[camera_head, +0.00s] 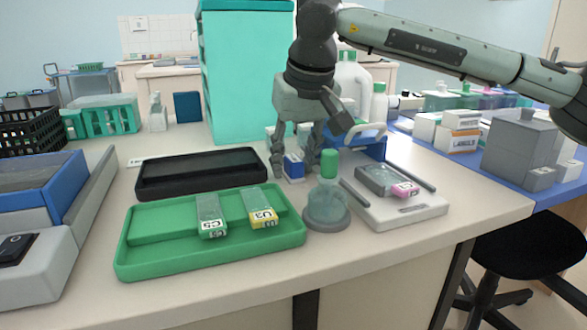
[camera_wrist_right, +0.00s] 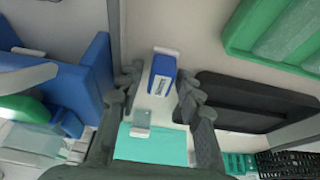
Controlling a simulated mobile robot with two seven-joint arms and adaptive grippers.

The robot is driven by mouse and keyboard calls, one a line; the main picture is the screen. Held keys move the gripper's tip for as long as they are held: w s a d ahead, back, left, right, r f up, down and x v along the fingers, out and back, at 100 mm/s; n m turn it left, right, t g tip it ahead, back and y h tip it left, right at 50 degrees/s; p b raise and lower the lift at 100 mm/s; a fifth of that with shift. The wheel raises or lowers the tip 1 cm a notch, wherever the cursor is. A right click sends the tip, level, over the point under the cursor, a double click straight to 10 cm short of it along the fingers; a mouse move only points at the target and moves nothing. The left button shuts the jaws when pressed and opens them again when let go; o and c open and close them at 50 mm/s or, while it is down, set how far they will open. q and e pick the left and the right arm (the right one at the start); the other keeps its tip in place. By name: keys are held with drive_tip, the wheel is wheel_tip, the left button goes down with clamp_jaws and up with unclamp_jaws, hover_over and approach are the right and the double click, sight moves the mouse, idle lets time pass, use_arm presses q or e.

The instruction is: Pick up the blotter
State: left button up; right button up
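A small blue-and-white block (camera_head: 294,167) stands on the bench behind the green tray; it looks most like the blotter, though no readable marking confirms this. In the right wrist view the block (camera_wrist_right: 162,72) shows a blue body, a pale label and white ends. My right gripper (camera_head: 294,174) points down over it, with one finger on each side. In the right wrist view my right gripper (camera_wrist_right: 159,86) is open, with a gap at the left finger; contact at the right finger is unclear. My left gripper is not in view.
A green tray (camera_head: 140,258) holds two labelled slide boxes. A black tray (camera_head: 150,188) lies behind it. A white slab device (camera_head: 425,205) and a blue rack (camera_head: 372,150) are to the right.

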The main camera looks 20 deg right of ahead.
drive_tip(key=c, duration=0.7)
drive_tip(key=shift+c, duration=0.2)
